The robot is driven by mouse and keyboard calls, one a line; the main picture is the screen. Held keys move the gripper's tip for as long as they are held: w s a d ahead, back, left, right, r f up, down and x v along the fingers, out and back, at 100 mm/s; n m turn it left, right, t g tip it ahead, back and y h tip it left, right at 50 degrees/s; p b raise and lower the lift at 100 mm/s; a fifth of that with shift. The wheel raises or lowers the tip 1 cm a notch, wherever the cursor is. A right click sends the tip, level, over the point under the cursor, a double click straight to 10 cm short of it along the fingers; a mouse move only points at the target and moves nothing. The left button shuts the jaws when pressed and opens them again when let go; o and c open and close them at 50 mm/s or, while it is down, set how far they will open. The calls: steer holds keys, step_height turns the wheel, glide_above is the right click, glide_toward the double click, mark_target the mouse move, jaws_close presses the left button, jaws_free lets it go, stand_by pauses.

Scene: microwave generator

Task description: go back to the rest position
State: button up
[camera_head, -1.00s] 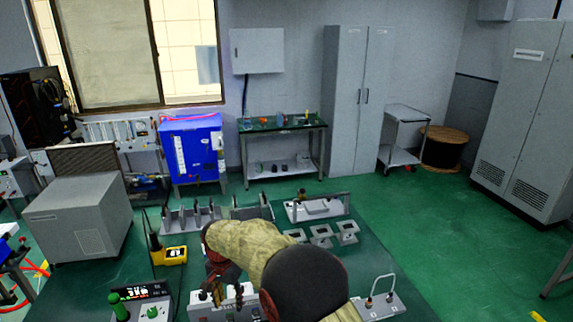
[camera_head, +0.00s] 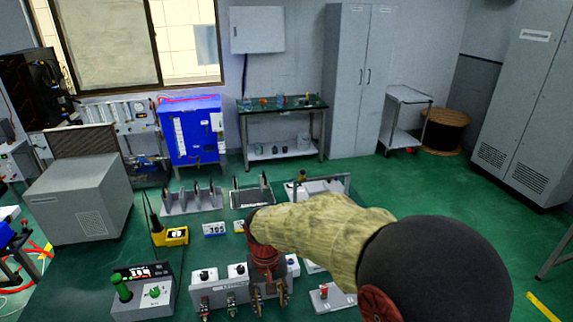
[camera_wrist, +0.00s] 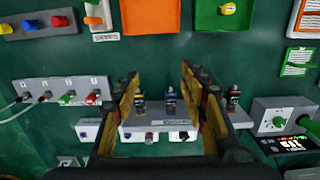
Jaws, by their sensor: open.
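My arm reaches in from the lower right of the head view, with a black joint and a tan sleeve. My gripper (camera_head: 270,296) hangs down in front of the light grey terminal panel (camera_head: 216,290) near the bench front. The terminal panel (camera_wrist: 154,119) shows below and between the fingers there. The arm hides part of the bench behind it.
A control box with a green knob (camera_head: 142,290) stands left of the panel. A yellow meter (camera_head: 171,236) and grey racks (camera_head: 192,202) stand farther back. A small red-topped switch block (camera_head: 328,297) sits right of my gripper. Green floor lies open at the right.

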steer(key=s+d+r+m+t, duration=0.1)
steer(key=s+d+r+t, duration=0.2)
steer(key=s+d+r, duration=0.5)
steer(key=s+d+r+m+t, duration=0.1)
steer(key=s+d+r+t, duration=0.2)
steer(key=s+d+r, duration=0.5)
steer(key=shift+s+d+r+m+b, duration=0.35)
steer(key=shift+s+d, duration=1.2)
steer(key=shift+d, duration=2.2)
